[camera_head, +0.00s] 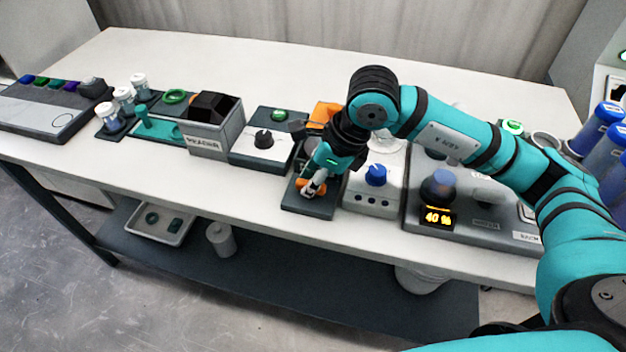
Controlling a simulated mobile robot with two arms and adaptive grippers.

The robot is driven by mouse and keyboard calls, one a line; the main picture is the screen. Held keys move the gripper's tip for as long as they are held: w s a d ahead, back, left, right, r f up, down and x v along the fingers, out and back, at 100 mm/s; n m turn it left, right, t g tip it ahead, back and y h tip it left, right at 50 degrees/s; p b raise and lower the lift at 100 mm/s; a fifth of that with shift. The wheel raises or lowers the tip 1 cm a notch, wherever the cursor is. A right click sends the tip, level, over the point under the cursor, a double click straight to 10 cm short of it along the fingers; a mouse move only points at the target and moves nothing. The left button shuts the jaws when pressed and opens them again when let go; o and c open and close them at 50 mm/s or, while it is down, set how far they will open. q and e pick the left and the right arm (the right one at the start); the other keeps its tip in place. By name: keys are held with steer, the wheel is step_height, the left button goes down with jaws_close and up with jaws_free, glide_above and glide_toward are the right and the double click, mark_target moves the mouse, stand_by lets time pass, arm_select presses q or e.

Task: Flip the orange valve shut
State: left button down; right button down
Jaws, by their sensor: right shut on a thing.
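The orange valve handle (304,185) sits low on a dark grey unit (305,207) near the front edge of the white bench. My right arm reaches in from the right, and my right gripper (315,187) points down at the handle. The gripper is shut on the orange handle and hides part of it. Another orange part (323,113) shows behind the gripper, at the back of the same area. The handle's exact angle is hard to tell. My left gripper is not in view.
Close on the right are a box with a blue knob (376,175) and a panel with a lit 40 % display (437,217). The bench's back strip is clear.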

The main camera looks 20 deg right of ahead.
steer(key=shift+r, duration=0.1)
steer(key=c, duration=1.2)
jaws_free()
steer(key=v, duration=1.2)
